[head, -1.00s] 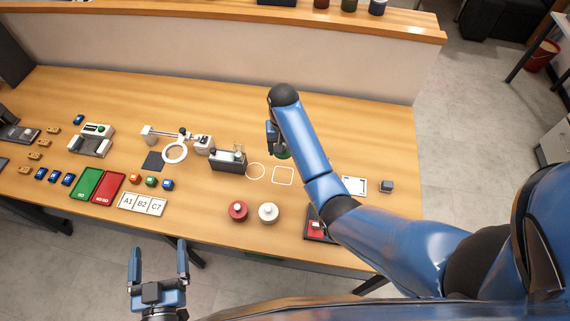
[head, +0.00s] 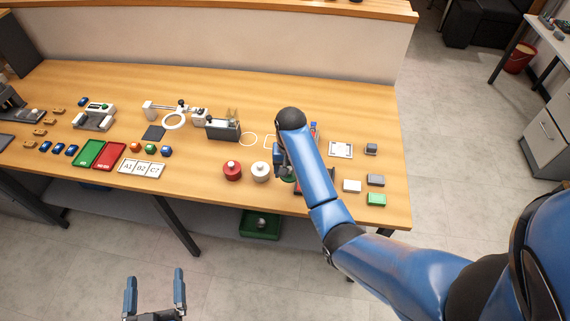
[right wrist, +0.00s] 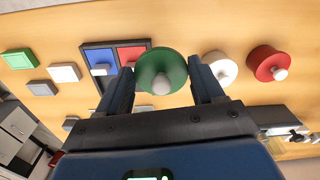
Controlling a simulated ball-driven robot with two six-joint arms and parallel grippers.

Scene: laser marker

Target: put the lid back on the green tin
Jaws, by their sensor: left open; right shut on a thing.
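A round green piece with a pale knob, which looks like the green lid (right wrist: 172,62), sits between the fingers of my right gripper (right wrist: 162,82) in the right wrist view. Whether a tin body is under it cannot be told. In the head view only a bit of green (head: 288,179) shows beside my right gripper (head: 281,171), to the right of the white tin. No separate green tin is visible; my right arm hides part of the table there. My left gripper (head: 154,294) is open and empty, in front of the table's front edge.
A red tin (head: 232,172) and a white tin (head: 260,173), both knobbed, stand close by. A blue and red tray (right wrist: 148,42) lies beside the green piece. White, grey and green blocks (head: 376,199) lie at the right. A green bin (head: 260,226) is below the table.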

